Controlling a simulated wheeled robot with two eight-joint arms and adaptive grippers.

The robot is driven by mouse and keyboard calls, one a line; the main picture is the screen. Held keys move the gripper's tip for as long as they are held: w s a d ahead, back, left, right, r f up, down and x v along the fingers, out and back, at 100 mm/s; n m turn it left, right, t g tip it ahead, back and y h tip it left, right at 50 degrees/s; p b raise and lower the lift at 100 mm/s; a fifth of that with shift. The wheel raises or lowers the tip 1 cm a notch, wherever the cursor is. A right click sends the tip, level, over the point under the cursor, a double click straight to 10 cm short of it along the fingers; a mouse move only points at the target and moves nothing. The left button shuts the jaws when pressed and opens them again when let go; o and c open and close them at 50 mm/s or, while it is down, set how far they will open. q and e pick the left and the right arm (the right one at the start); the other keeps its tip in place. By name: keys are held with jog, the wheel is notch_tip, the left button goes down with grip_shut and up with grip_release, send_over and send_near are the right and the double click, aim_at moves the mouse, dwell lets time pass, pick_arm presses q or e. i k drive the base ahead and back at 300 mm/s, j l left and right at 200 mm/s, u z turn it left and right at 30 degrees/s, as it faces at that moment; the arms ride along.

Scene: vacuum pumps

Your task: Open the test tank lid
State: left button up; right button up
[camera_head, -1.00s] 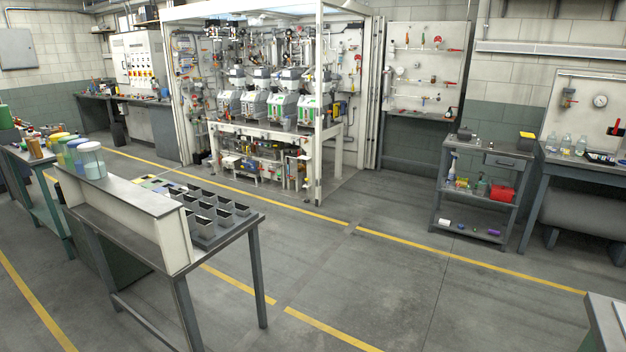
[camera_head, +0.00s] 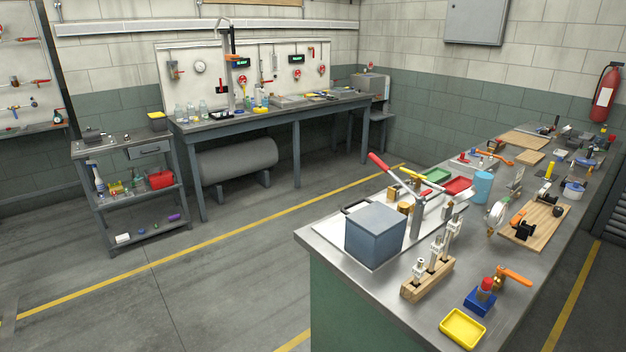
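No thing in view is plainly marked as the test tank, and I cannot tell which one it is. A blue-grey box (camera_head: 375,233) with a flat closed top stands on the near workbench, with a dark handle at its upper left and a red-handled lever (camera_head: 395,172) behind it. A grey horizontal cylinder (camera_head: 237,158) lies under the far bench, with no lid visible. A grey box-shaped unit (camera_head: 371,86) stands at the right end of the far bench. Neither of my grippers is in view.
The near workbench (camera_head: 335,275) is crowded with valves, trays and wooden boards. A far bench (camera_head: 215,125) stands along the wall, with a shelf cart (camera_head: 128,200) at its left. The floor (camera_head: 225,270) between cart and near workbench is clear.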

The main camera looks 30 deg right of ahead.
aim_at(377, 218)
jog(key=i+z, duration=0.3)
jog(key=z, duration=0.15)
jog(key=i+j+z, duration=0.2)
jog(key=z, duration=0.2)
jog(key=i+j+z, duration=0.25)
jog(key=z, duration=0.2)
jog(key=i+j+z, duration=0.3)
jog(key=z, duration=0.15)
jog(key=i+j+z, duration=0.1)
jog(key=j+z, duration=0.3)
jog(key=i+j+z, duration=0.1)
jog(key=j+z, duration=0.35)
jog(key=i+j+z, duration=0.45)
jog(key=j+z, duration=0.2)
jog(key=j, duration=0.2)
jog(key=i+j+z, duration=0.2)
jog(key=j, duration=0.2)
